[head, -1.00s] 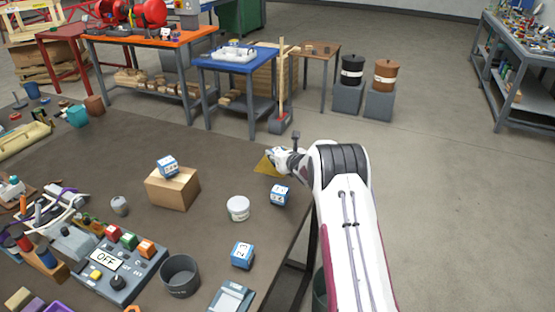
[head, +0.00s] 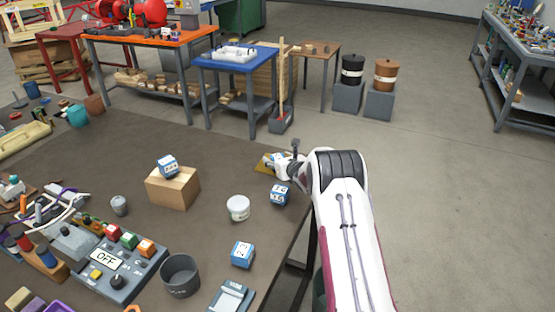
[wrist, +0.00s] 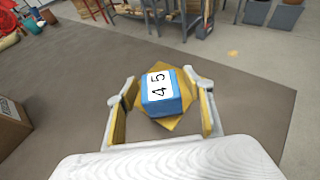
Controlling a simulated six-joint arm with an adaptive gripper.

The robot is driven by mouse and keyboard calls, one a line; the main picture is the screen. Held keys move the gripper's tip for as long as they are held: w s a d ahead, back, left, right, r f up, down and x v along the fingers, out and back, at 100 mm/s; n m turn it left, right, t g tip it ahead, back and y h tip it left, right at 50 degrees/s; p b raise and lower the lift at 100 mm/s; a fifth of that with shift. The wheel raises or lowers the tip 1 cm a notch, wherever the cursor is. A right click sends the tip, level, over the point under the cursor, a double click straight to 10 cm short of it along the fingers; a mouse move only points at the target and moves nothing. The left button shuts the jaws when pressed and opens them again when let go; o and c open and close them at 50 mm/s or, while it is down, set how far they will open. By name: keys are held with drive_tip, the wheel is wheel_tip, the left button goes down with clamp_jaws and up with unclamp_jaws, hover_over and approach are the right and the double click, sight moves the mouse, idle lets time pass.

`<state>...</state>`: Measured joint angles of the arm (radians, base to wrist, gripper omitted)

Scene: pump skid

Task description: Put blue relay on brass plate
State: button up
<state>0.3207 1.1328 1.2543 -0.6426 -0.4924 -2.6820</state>
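A blue relay (wrist: 161,92) with a white label reading 4 and 5 sits on the brass plate (wrist: 170,124) in the wrist view. The plate lies turned like a diamond on the dark table, and its edge also shows in the head view (head: 263,168). My gripper (wrist: 164,112) is open, with one yellow-padded finger on each side of the relay and a gap on both sides. In the head view my gripper (head: 272,161) is low at the table's far right corner and partly hides the plate and relay.
Other blue blocks with white labels stand near my arm (head: 279,195), farther forward (head: 242,254) and on a cardboard box (head: 173,188). A white round tub (head: 238,208), a dark cup (head: 180,275) and a control box (head: 108,262) are on the table. The table's right edge is close.

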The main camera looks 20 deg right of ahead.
drive_tip(key=shift+r, duration=0.2)
drive_tip(key=v, duration=1.2)
idle(0.7)
drive_tip(key=shift+r, duration=0.1)
idle(0.5)
